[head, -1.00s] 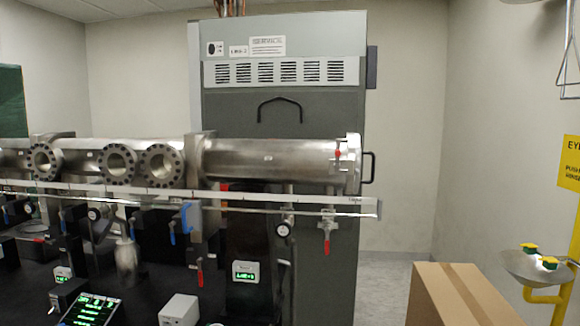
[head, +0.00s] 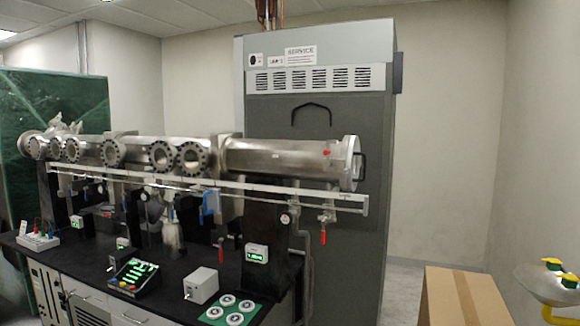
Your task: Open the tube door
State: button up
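A long steel vacuum tube (head: 275,158) runs across the head view above a black bench. Its right end carries the round tube door (head: 351,163), a pale disc with a black handle (head: 361,167) on its outer face. The door sits flush against the tube end and looks closed. A small red part (head: 327,153) shows near the door on the tube's side. My gripper is not in view.
A tall grey cabinet (head: 345,225) stands behind the tube end. A rail (head: 250,187) runs along the tube's front. Floor between cabinet and box looks clear.

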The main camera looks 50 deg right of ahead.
aim_at(354, 157)
jog(key=z, duration=1.9)
jog(key=i, duration=0.9)
jog(key=u, duration=0.05)
